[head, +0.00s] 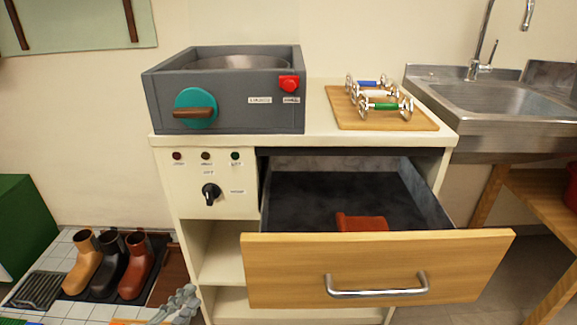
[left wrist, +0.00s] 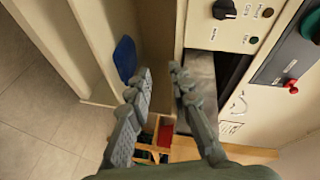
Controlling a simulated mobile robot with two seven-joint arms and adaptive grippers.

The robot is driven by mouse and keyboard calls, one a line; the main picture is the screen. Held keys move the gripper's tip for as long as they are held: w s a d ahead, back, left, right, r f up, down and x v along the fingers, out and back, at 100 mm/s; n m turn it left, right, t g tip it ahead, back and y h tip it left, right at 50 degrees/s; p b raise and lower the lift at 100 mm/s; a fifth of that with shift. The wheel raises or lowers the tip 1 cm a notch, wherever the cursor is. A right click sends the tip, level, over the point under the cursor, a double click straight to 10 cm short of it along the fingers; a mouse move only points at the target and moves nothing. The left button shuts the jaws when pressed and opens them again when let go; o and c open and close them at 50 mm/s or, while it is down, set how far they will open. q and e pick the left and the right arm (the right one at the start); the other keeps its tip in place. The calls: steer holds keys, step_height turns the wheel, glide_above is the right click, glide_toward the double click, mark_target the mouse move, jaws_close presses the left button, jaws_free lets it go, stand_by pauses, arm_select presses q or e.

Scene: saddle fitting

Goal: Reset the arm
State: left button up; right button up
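My left gripper (head: 178,303) shows at the bottom edge of the head view, grey, to the left of the cabinet's lower shelves and of the open drawer. In the left wrist view its two fingers (left wrist: 159,72) stand apart with nothing between the tips, so it is open and empty. Behind it there are the cabinet's shelf compartments and a blue object (left wrist: 125,58) in one of them. My right gripper is in neither view.
The wooden-fronted drawer (head: 372,272) is pulled out, with a red-orange item (head: 361,223) inside. A grey unit (head: 223,101) and a wooden board (head: 408,119) with metal-ended pieces stand on the counter. Boots (head: 109,265) stand on the floor at left; a sink (head: 500,98) is at right.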

arm_select(q)
steer(key=s+a+f+n+g+y, duration=0.3)
steer(key=a+f+n, duration=0.1)
steer(key=f+n, duration=0.2)
steer(key=s+a+f+n+g+y, duration=0.2)
steer(key=a+f+n+g+y, duration=0.15)
steer(key=f+n, duration=0.25)
steer(key=s+d+f+n+g, duration=0.1)
steer(key=s+f+n+g, duration=0.4)
steer(key=s, duration=0.5)
steer(key=shift+f+n, duration=0.15)
steer(key=shift+n, duration=0.35)
steer(key=shift+y, duration=0.25)
